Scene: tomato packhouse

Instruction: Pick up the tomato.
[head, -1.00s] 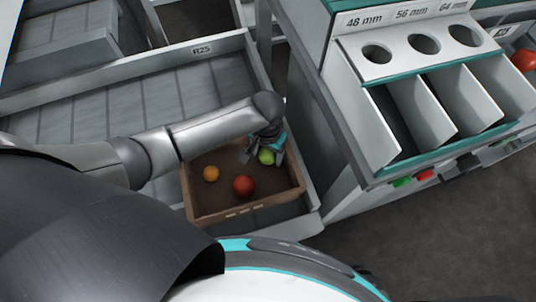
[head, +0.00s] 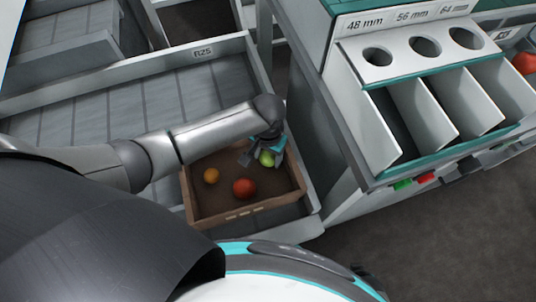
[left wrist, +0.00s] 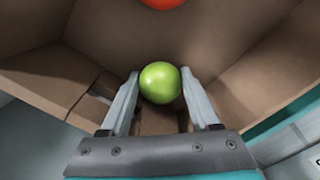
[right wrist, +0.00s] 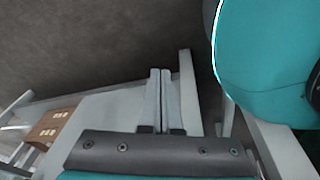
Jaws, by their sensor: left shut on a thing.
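A green tomato (head: 266,158) is at the far right corner of the brown crate (head: 240,215). My left gripper (head: 264,155) reaches down over that corner. In the left wrist view the green tomato (left wrist: 160,82) sits between the two fingers of my left gripper (left wrist: 160,88), which are shut on it. I cannot tell whether it is clear of the crate floor. A red tomato (head: 244,188) and an orange tomato (head: 211,176) lie in the crate. Part of the red tomato (left wrist: 163,2) shows in the left wrist view. My right gripper (right wrist: 160,88) is shut and empty.
The crate stands on a grey slatted surface with a raised rim labelled R25 (head: 203,53). A sizing stand (head: 411,60) with round holes and several chutes rises to the right. Another red tomato (head: 525,63) is at the far right.

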